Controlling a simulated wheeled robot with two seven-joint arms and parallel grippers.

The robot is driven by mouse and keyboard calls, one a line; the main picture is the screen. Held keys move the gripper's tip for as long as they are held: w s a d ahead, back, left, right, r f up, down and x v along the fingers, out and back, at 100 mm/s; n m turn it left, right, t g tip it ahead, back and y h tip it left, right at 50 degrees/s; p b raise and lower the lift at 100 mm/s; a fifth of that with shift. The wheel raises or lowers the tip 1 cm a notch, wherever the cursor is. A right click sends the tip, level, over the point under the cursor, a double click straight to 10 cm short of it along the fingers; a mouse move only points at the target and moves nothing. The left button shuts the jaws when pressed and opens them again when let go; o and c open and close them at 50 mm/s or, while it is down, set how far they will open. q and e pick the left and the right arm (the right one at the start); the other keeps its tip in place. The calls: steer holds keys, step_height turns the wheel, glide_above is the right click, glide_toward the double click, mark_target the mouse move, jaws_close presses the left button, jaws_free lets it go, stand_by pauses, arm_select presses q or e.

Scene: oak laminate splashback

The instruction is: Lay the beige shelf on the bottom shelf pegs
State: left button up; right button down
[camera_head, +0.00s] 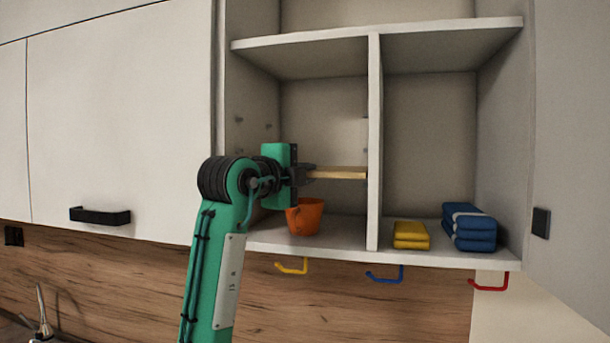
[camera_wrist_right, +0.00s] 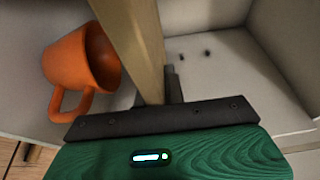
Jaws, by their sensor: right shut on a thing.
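The beige shelf (camera_head: 338,173) is a thin board seen edge-on in the left compartment of the open cabinet, roughly level, its right end close to the divider. My right gripper (camera_head: 306,173) is shut on its left part. In the right wrist view the shelf (camera_wrist_right: 138,40) runs away from the jaws (camera_wrist_right: 172,100). Small pegs (camera_head: 239,119) show on the compartment's left wall, above the shelf's height; my gripper hides the lower wall. Two dark dots (camera_wrist_right: 194,55) show on a wall in the wrist view. Whether the shelf touches any peg cannot be told. My left gripper is not seen.
An orange mug (camera_head: 306,217) stands on the cabinet floor below the shelf. The vertical divider (camera_head: 374,150) bounds the compartment on the right. Yellow cloths (camera_head: 410,236) and blue towels (camera_head: 469,229) lie in the right compartment. Coloured hooks (camera_head: 385,275) hang underneath.

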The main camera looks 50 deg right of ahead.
steer(key=shift+f+b, duration=0.4)
steer(key=shift+b, duration=0.3)
stand_by(0.8)
stand_by(0.3)
steer(key=c, duration=1.4)
jaws_free()
steer(key=shift+a+f+b, duration=0.2)
steer(key=shift+a+b, duration=0.2)
steer(key=shift+a, duration=0.1)
steer(key=s+a+b, duration=0.2)
steer(key=a+b, duration=0.3)
steer(key=a, duration=0.7)
steer(key=shift+a+r, duration=0.2)
steer(key=shift+a, duration=0.2)
